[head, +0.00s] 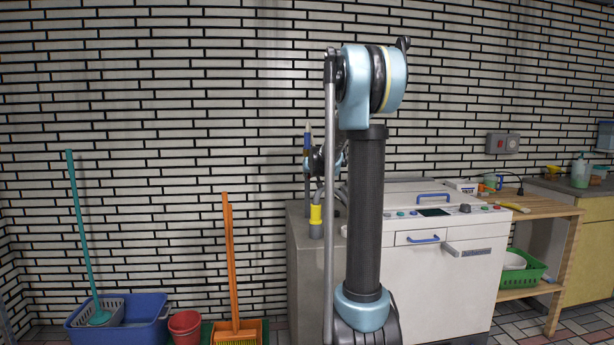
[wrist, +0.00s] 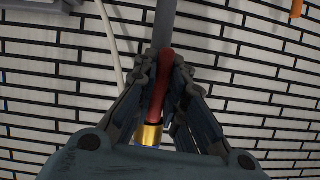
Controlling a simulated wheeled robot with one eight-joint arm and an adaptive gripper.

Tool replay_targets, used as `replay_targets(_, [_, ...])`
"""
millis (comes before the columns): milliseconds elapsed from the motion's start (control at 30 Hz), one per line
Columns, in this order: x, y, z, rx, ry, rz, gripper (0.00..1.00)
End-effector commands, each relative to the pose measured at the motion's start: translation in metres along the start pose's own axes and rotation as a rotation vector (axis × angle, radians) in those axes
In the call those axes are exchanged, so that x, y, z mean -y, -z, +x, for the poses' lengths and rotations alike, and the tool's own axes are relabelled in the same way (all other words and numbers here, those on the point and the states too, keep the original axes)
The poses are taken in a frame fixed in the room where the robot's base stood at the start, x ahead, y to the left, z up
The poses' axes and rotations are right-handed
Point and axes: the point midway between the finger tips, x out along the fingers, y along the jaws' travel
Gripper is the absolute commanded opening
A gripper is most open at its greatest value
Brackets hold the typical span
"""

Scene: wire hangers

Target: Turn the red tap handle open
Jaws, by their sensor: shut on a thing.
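The red tap handle (wrist: 160,84) shows in the wrist view as a long, narrow piece in the middle, between my fingers. A brass-coloured fitting (wrist: 150,133) sits at its lower end. My gripper (wrist: 164,60) has its two fingers closed in on either side of the handle and is shut on it. In the head view my gripper is mostly hidden behind my own arm, near the pipe at the wall. The handle cannot be made out there.
A grey pipe (wrist: 165,22) runs up beyond the handle. The white appliance (head: 445,275) stands right of my arm, with a wooden table (head: 545,208) beyond it. A blue tub (head: 150,308), red bucket (head: 185,326) and orange broom (head: 229,260) stand at the left wall.

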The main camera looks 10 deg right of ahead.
Motion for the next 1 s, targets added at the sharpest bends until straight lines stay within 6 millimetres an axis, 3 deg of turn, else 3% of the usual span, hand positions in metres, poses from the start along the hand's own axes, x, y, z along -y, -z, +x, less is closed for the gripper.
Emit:
replay_targets(733, [-0.0001, 0.0016, 0.0008, -0.002, -0.032, -0.077, 0.00])
replay_targets(767, [0.0000, 0.0016, 0.0008, -0.002, -0.032, -0.077, 0.16])
replay_targets(833, [0.0002, 0.0014, 0.0007, -0.002, -0.032, -0.077, 0.32])
replay_targets(1000, [0.0006, 0.0007, 0.0004, -0.001, -0.031, -0.076, 0.32])
